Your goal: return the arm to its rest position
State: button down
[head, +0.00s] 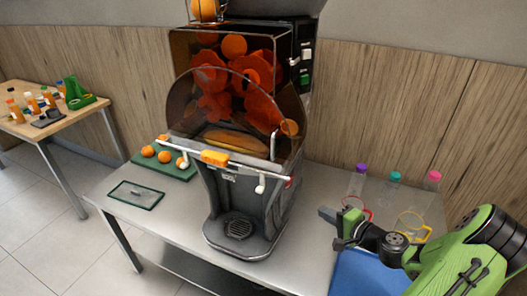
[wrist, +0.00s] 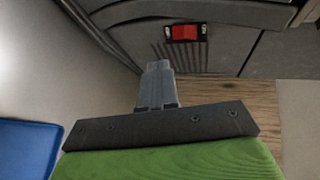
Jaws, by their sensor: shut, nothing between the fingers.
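My gripper (head: 329,216) is at the right of the juicer in the head view, above the steel table (head: 333,187), with my green arm reaching in from the lower right. In the wrist view my gripper (wrist: 157,66) has its fingers together with nothing between them. The fingers point toward the dark side of the juicer (wrist: 110,20), which bears a red switch (wrist: 184,33). The juicer (head: 240,190) stands upright on the table in the head view, with a clear curved cover and orange parts inside. I cannot tell the exact gap between fingertips and juicer.
A blue tray or bin (head: 352,275) lies below my arm. Bottles with purple (head: 361,168), teal (head: 395,176) and pink (head: 434,175) caps stand behind it, near red and yellow rings. Oranges (head: 148,151) sit on a green tray at left. A wooden table (head: 60,118) stands far left.

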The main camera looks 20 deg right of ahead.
jog(key=s+a+r+n+g+p, duration=0.1)
jog(key=a+r+n+g, duration=0.25)
jog(key=a, duration=0.25)
jog(key=a+r+n+g+y+p, duration=0.1)
jog(key=a+r+n+g, duration=0.1)
jog(key=a+r+n, duration=0.3)
jog(key=s+a+r+n+g+p, duration=0.1)
jog(key=a+n+g+p, duration=0.15)
jog(key=a, duration=0.45)
jog(key=s+a+r+n+h+p, duration=0.1)
jog(key=s+a+r+n+h, duration=0.1)
jog(key=s+r, duration=0.5)
jog(key=s+a+r+n+h+p, duration=0.2)
jog(key=s+a+r, duration=0.2)
jog(key=s+r, duration=0.3)
jog(key=s, duration=0.3)
jog(key=shift+s+a+n+g, duration=0.2)
jog(key=shift+s+n+g, duration=0.1)
jog(key=shift+g, duration=0.1)
